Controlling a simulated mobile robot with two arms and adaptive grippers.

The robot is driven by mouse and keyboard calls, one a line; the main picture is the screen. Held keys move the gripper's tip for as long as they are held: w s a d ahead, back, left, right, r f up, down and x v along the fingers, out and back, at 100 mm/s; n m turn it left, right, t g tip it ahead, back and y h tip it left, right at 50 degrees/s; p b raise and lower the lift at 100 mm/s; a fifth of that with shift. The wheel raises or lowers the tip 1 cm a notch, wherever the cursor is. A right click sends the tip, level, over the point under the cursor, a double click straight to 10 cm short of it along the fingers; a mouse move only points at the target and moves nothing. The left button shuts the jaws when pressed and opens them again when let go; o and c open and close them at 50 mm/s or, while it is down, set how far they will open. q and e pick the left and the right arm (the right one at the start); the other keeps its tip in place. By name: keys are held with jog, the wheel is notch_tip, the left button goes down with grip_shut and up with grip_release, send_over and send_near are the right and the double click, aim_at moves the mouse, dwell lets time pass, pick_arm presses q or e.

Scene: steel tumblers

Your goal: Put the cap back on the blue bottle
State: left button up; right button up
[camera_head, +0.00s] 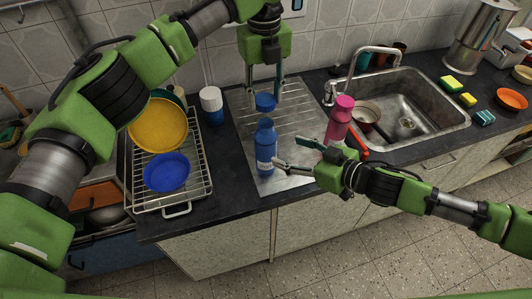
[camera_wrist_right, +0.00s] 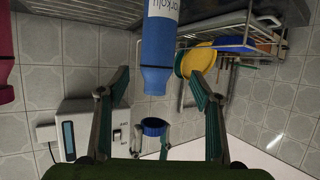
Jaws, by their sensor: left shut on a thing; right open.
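The blue bottle (camera_head: 265,146) stands upright and uncapped on the steel drainboard (camera_head: 243,117). It also shows upside down in the right wrist view (camera_wrist_right: 158,50), with a printed label. My left gripper (camera_head: 265,97) points down, shut on the blue cap (camera_head: 265,103). It holds the cap above the bottle's mouth, apart from it; the right wrist view shows a gap between the cap (camera_wrist_right: 153,127) and bottle. My right gripper (camera_head: 287,152) is open at the bottle's right, its fingers spread to either side of it in the wrist view. Whether the fingers touch it I cannot tell.
A pink bottle (camera_head: 340,118) stands close to the right gripper. The sink (camera_head: 430,97) lies right.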

aim_at(266, 141)
pick_arm(q)
jog(key=shift+d+r+m, duration=0.15)
jog(key=shift+m, duration=0.15)
pick_arm(e)
jog(key=shift+s+d+r, duration=0.1)
jog(key=shift+d+r, duration=0.25)
jog(key=shift+d, duration=0.35)
pick_arm(q)
jog(key=shift+w, duration=0.1)
pick_arm(e)
jog(key=shift+a, duration=0.1)
jog(key=x, duration=1.2)
jog(key=shift+s, duration=0.1)
grip_shut()
pick_arm(q)
jog(key=shift+f, duration=2.5)
jog(key=shift+f, duration=0.1)
